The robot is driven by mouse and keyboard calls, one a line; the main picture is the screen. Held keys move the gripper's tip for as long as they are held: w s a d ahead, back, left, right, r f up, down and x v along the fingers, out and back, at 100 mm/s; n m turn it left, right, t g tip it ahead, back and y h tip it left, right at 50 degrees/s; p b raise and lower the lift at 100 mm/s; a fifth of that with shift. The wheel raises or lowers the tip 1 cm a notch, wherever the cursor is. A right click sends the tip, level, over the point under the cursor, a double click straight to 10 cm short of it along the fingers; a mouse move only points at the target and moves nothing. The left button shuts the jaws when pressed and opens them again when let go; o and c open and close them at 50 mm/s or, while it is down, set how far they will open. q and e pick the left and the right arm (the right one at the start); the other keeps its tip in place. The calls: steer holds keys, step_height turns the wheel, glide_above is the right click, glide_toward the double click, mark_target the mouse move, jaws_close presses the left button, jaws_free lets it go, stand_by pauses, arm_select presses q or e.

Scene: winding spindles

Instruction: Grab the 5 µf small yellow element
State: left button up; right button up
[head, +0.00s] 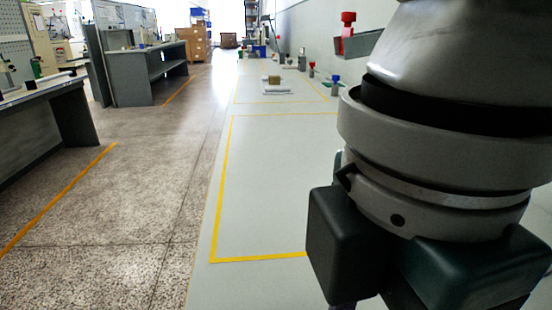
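I cannot make out a small yellow element marked 5 µf in the head view. A large grey arm wrist, which seems to be my right one, fills the right side and hides much of the bench there. Its dark gripper (398,272) hangs over the near end of the long pale bench (265,185). The fingertips are cut off or hidden, so I cannot tell whether it is open or what it holds. My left gripper is not in view.
Yellow tape (222,190) outlines a bare area on the bench. Farther back are a small brownish block (273,79), a red-topped spindle (347,22) and a blue-topped piece (336,79). Workbenches (150,75) stand left across an open speckled floor (120,220). Cardboard boxes (195,42) are stacked far back.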

steer(key=f+b, duration=0.1)
steer(key=f, duration=0.2)
steer(key=d+f+b, duration=0.1)
steer(key=f, duration=0.2)
steer(key=shift+w+d+f, duration=0.1)
steer(key=shift+w, duration=0.05)
steer(key=shift+f, duration=0.4)
jaws_close()
